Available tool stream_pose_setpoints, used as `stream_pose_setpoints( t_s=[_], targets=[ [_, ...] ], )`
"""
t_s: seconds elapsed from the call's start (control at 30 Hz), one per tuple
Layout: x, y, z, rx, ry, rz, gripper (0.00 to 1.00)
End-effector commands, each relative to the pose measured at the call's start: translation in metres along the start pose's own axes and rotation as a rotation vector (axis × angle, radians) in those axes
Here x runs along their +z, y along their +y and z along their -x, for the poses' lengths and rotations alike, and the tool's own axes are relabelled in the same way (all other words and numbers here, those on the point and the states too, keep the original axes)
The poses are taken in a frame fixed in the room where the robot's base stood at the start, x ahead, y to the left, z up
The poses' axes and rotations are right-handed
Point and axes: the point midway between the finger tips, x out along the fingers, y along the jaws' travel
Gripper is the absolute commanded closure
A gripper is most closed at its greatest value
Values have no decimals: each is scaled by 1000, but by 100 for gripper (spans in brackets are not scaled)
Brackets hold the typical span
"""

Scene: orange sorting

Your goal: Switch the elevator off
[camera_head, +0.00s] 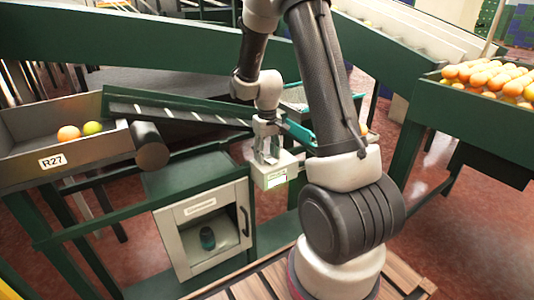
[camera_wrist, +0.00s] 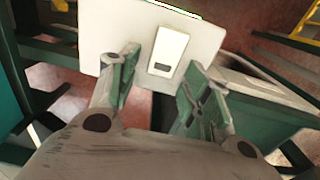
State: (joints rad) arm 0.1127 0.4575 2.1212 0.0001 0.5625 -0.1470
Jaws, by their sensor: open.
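A pale box (camera_head: 275,176) is mounted at the right end of the green conveyor frame. In the wrist view its face (camera_wrist: 112,28) carries a white rectangular switch plate (camera_wrist: 170,48) with a small dark mark near its lower end. I cannot tell from this whether the switch is on or off. My gripper (camera_wrist: 163,60) is open and empty, with its two green-padded fingers on either side of the switch plate. In the head view my gripper (camera_head: 268,152) is just above the box. Whether the fingertips touch the box is unclear.
A grey bin labelled R27 (camera_head: 70,160) holds an orange (camera_head: 68,133) and a yellow-green fruit (camera_head: 92,128) at left. A cabinet (camera_head: 205,228) with a windowed door stands below the conveyor. A tray of oranges (camera_head: 492,78) is at the right. Green beams surround my arm.

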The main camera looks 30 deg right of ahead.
Motion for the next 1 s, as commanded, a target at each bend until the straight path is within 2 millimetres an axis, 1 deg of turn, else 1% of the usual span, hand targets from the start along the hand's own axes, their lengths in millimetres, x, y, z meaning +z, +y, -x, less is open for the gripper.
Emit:
stream_pose_setpoints(
  t_s=[0.03,0.23,0.27,0.3,0.47,0.73,0.87,1.0],
  targets=[
    [0,0,0,0,0,0,54],
    [0,0,0,0,0,0,90],
    [0,0,0,0,0,0,96],
    [0,0,0,0,0,0,97],
    [2,0,1,-1,29,-1,97],
    [8,0,5,-4,248,-2,97],
    [8,0,6,-1,291,-1,97],
    [8,0,6,0,297,0,97]
  ],
)
